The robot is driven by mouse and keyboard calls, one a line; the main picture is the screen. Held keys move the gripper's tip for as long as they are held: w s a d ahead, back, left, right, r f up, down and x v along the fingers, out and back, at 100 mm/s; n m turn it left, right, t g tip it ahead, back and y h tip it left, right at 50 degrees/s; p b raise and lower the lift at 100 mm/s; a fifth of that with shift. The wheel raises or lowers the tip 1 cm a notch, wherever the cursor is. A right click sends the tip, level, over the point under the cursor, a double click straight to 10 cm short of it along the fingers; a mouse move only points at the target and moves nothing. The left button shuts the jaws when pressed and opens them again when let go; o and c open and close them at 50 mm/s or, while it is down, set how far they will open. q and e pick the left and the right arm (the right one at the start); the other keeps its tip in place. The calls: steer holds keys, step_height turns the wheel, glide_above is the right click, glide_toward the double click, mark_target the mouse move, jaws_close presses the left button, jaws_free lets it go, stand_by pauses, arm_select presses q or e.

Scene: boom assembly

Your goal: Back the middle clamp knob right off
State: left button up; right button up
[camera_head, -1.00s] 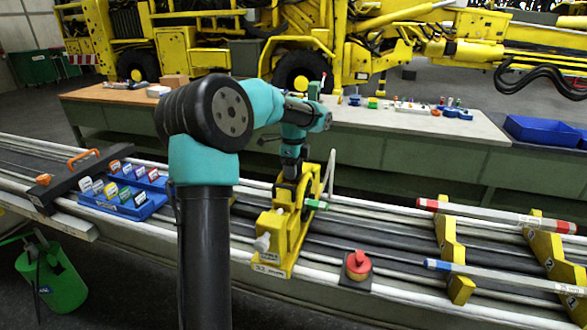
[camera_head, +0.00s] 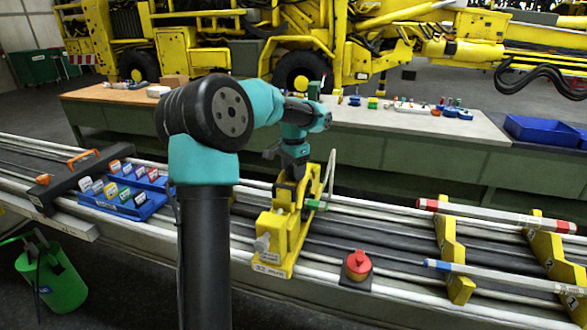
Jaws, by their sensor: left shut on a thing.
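A yellow clamp fixture (camera_head: 273,248) with a millimetre label on its front stands on the rail bench. A pale knob (camera_head: 262,243) is on its front and a short green-ended rod (camera_head: 316,205) sticks out on the right. My left gripper (camera_head: 290,178) points down onto the top middle of the fixture, shut on what appears to be the middle clamp knob. The jaws and wrist hide the knob, so its thread and seating cannot be seen. My right gripper is not in view.
A red knob (camera_head: 357,264) sits on a dark base right of the fixture. A blue tray (camera_head: 128,206) with labelled pieces lies left of my arm.

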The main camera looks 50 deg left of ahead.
arm_select(q)
steer(key=n, duration=0.5)
steer(key=shift+n, duration=0.3)
steer(key=n, duration=1.1)
steer(key=shift+n, duration=2.2)
steer(key=o, duration=0.9)
step_height(320, 180, up, 17)
steer(key=shift+r, duration=0.2)
